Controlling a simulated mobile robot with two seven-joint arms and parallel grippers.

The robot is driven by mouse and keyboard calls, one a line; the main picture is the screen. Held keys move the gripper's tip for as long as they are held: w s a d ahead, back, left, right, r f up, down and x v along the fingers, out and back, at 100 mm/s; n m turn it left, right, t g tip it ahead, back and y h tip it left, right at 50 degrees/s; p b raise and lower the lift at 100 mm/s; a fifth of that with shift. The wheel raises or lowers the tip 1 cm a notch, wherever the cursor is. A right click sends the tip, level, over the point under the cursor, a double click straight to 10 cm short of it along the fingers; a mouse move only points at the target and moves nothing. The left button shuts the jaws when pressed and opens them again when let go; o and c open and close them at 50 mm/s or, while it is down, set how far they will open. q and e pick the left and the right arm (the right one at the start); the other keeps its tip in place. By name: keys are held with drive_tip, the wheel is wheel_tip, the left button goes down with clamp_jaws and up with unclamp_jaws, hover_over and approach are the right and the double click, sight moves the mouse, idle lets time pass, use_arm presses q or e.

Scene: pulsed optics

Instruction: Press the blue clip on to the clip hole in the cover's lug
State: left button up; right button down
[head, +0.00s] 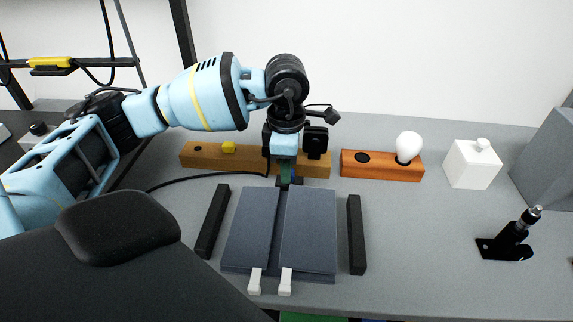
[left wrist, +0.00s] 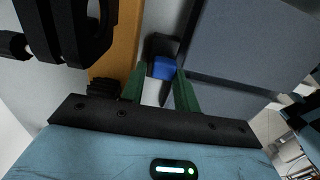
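The cover (head: 308,225) is a dark blue-grey double panel lying flat between two black bars; its edge also shows in the left wrist view (left wrist: 240,45). My left gripper (head: 290,182) points down at the cover's far edge. In the left wrist view its green fingers (left wrist: 163,80) are shut on the blue clip (left wrist: 163,68), one on each side. A dark piece (left wrist: 161,45), apparently the lug, is right beside the clip at the cover's edge. The clip hole is hidden, and I cannot tell whether the clip touches the lug. My right gripper is not in view.
Behind the cover is a long wooden block (head: 205,155) with a yellow piece (head: 229,148). An orange block (head: 385,172) holds a white bulb (head: 408,146). A white bottle (head: 472,163) and a black post mount (head: 512,240) stand right. White tabs (head: 286,281) lie at the cover's front.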

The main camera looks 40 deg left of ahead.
use_arm(q)
drive_tip(key=shift+o, duration=0.6)
drive_tip(key=shift+s+d+f, duration=0.15)
drive_tip(key=shift+s+f, duration=0.05)
drive_tip(key=shift+f, duration=0.35)
drive_tip(key=shift+s, duration=0.1)
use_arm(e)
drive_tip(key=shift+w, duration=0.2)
use_arm(q)
drive_tip(key=r, duration=0.8)
drive_tip(key=shift+w, duration=0.25)
drive_tip(key=shift+r, duration=0.45)
wheel_tip(320, 180, up, 4)
drive_tip(key=shift+p, duration=1.15)
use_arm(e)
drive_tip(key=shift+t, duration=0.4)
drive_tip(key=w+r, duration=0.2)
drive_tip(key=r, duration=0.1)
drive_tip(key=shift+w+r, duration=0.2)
